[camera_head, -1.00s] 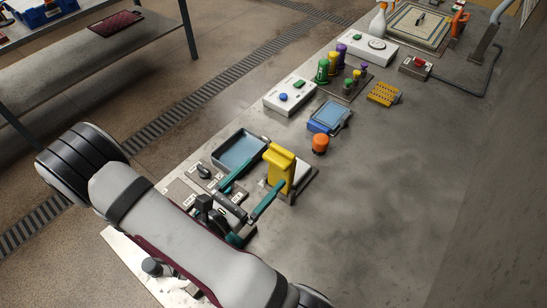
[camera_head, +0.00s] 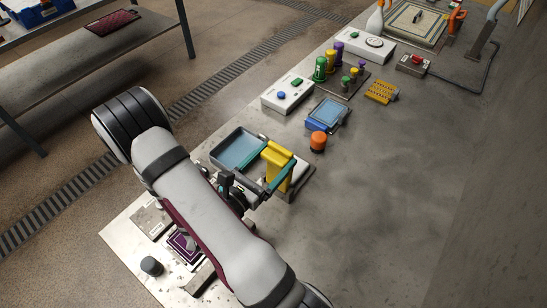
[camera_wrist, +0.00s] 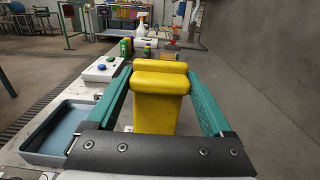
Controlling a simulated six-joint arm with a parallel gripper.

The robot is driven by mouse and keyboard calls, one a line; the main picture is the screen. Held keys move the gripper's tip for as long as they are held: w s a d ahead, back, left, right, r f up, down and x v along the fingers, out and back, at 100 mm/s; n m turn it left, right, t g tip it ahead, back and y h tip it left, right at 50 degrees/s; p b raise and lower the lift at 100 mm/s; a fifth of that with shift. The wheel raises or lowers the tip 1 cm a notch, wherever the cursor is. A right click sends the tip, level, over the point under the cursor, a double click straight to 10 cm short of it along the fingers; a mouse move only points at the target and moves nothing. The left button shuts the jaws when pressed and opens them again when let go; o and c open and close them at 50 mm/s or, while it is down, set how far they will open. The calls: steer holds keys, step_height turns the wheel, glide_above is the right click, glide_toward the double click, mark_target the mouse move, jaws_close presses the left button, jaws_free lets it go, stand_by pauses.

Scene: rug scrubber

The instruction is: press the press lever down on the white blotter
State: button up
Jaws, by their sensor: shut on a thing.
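The press lever (camera_head: 276,151) is a thick yellow block, upright on a grey base right of the blue-lined tray. In the wrist view it shows as a yellow post with two rounded bars on top (camera_wrist: 160,80). My gripper (camera_head: 273,166) has teal fingers, one on each side of the yellow part, and is shut on it. In the wrist view the fingers (camera_wrist: 160,72) flank the upper yellow bars.
The blue-lined tray (camera_head: 237,150) sits close on the left. A white button box (camera_head: 287,96) is farther back. The bench right of the lever is clear.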

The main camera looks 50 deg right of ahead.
jaws_close()
steer(key=shift+d+r+y, duration=0.15)
steer(key=shift+d+y, duration=0.55)
steer(key=shift+d, duration=0.15)
steer(key=d+f+y, duration=0.1)
steer(key=d+y, duration=0.2)
steer(key=d+f+y, duration=0.2)
steer(key=d+y, duration=0.2)
steer(key=d+f+y, duration=0.2)
steer(key=d+y, duration=0.1)
steer(key=shift+d+y, duration=0.3)
steer(key=shift+x, duration=1.25)
steer(key=shift+d+f, duration=0.15)
steer(key=shift+f, duration=0.45)
steer(key=shift+d+f, duration=0.2)
steer(key=shift+f, duration=0.35)
